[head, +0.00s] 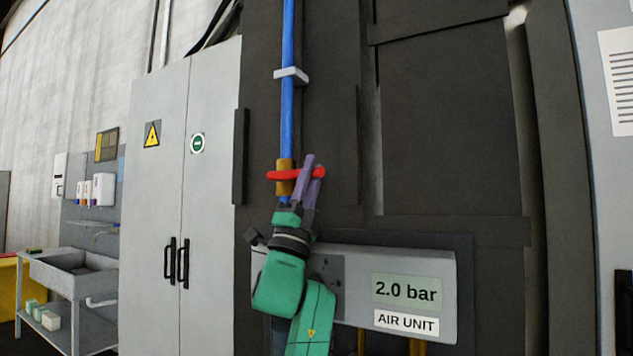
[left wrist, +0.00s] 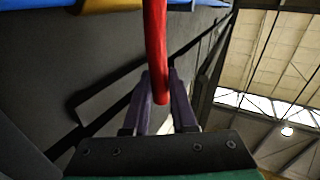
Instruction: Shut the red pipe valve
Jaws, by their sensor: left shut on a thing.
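The red valve handle (head: 285,175) lies level, crosswise to the upright blue pipe (head: 288,120), at the brass valve body (head: 284,188). My left gripper (head: 312,170) reaches up from below with its purple fingers at the handle's right end. In the left wrist view the red handle (left wrist: 155,45) runs down between the two fingers of my left gripper (left wrist: 160,92), which is shut on it. The fingers hide part of the handle's right end in the head view. My right gripper is in neither view.
The air unit box (head: 415,265), reading 2.0 bar, sits below and right of the valve, close behind my left arm. A grey bracket (head: 291,75) holds the pipe higher up. A grey cabinet (head: 185,180) and a sink bench (head: 75,275) stand to the left.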

